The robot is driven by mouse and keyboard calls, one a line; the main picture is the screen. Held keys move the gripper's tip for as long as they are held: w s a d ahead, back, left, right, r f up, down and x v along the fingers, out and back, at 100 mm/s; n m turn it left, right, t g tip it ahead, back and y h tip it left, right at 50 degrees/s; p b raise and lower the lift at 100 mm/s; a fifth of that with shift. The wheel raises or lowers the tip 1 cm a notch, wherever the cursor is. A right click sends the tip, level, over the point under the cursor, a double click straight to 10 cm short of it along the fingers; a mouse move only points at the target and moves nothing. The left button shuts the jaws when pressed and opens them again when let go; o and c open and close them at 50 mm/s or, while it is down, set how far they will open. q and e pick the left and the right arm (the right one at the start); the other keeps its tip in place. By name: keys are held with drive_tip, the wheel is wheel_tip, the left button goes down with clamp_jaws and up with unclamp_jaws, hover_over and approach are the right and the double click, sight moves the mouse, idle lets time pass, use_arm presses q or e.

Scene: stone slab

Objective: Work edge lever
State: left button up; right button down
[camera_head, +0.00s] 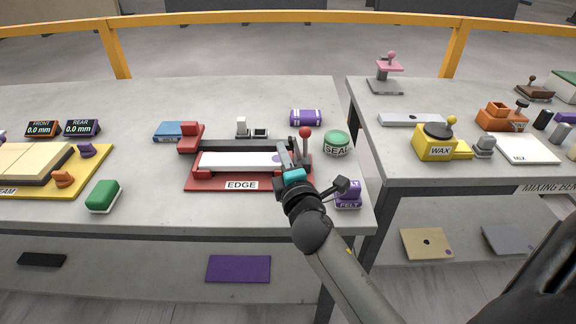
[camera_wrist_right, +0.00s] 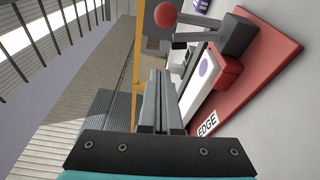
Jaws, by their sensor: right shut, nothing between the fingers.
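The edge station (camera_head: 241,185) is a red base labelled EDGE with dark rails, on the near slab. A white plate with a purple spot (camera_head: 235,161) lies in it. Its lever (camera_head: 305,148) stands upright at the station's right end, with a red ball knob (camera_head: 305,132). The knob also shows at the top of the right wrist view (camera_wrist_right: 165,14). My right gripper (camera_head: 283,152) is shut and empty, over the right part of the station, just left of the lever. In the wrist view its closed fingers (camera_wrist_right: 158,85) point toward the knob, apparently apart from it. My left gripper is not in view.
A green SEAL tin (camera_head: 337,142) and purple FELT block (camera_head: 348,195) stand right of the station. A purple roll (camera_head: 306,117) and blue block (camera_head: 172,131) lie behind it. A green block (camera_head: 103,196) is at left. A gap separates the slab from the right bench (camera_head: 400,160).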

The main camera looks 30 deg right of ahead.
sight(304, 143)
drive_tip(key=d, duration=0.2)
drive_tip(key=w+d, duration=0.1)
drive_tip(key=d, duration=0.1)
drive_tip(key=shift+w+d+r, duration=0.1)
drive_tip(key=shift+d, duration=0.15)
